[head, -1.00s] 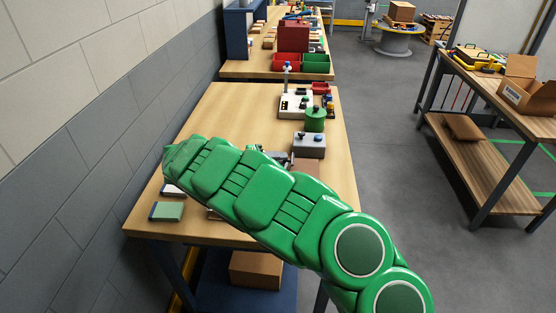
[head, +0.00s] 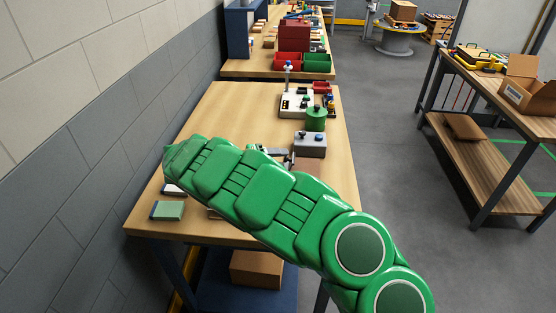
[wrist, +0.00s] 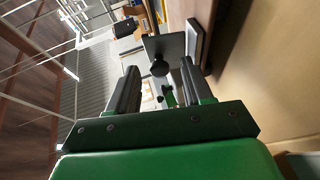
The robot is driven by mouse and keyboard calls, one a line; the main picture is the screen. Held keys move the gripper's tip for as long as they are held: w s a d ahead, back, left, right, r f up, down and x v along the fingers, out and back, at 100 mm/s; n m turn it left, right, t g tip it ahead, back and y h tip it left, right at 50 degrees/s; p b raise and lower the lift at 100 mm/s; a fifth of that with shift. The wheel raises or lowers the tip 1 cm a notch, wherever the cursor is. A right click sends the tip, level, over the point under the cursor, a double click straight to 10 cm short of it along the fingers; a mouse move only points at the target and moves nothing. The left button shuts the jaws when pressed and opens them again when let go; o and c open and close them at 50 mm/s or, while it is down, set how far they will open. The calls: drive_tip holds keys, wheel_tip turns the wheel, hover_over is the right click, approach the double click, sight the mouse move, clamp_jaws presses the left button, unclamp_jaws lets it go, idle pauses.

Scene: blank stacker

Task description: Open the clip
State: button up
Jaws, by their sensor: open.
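My gripper (wrist: 159,68) is open, with its two dark fingers spread apart in the wrist view. Between and beyond the fingers is a small metal fitting with a black round knob (wrist: 160,68) and a small green part (wrist: 168,96). It may be the clip, but I cannot tell for sure. The fingers do not visibly close on anything. In the head view a small grey metal piece (head: 277,153) shows just behind my green arm; whether it is the clip or my gripper is unclear. My arm hides most of that part of the table.
The wooden table (head: 228,110) also holds a grey box with knobs (head: 310,145), a green canister (head: 316,120), a white panel (head: 296,104) and a green-topped block (head: 167,210). The wall (head: 90,130) runs along the left. The table's far left is clear.

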drive_tip(key=v, duration=0.7)
drive_tip(key=shift+s+a, duration=0.15)
drive_tip(key=shift+a, duration=0.15)
drive_tip(key=shift+d, duration=0.1)
drive_tip(key=d+n+g+y, duration=0.1)
drive_tip(key=w+d+n+g, duration=0.1)
drive_tip(key=d, duration=0.1)
drive_tip(key=shift+w+g+y, duration=0.1)
drive_tip(key=shift+g+y, duration=0.2)
drive_tip(key=shift+y, duration=0.1)
drive_tip(key=shift+w+d+n+g+y, duration=0.15)
drive_tip(key=shift+d+n+g+y, duration=0.25)
drive_tip(key=shift+n+g, duration=0.15)
wheel_tip(320, 180, up, 7)
drive_tip(key=w+d+n+g+y, duration=0.25)
drive_tip(key=n+y, duration=0.45)
drive_tip(key=n, duration=0.4)
drive_tip(key=shift+a+x, duration=0.2)
drive_tip(key=shift+x, duration=1.6)
drive_tip(key=shift+a+x, duration=0.2)
drive_tip(key=shift+x, duration=1.55)
drive_tip(key=shift+w+f, duration=0.1)
drive_tip(key=shift+f, duration=0.1)
drive_tip(key=shift+c, duration=0.3)
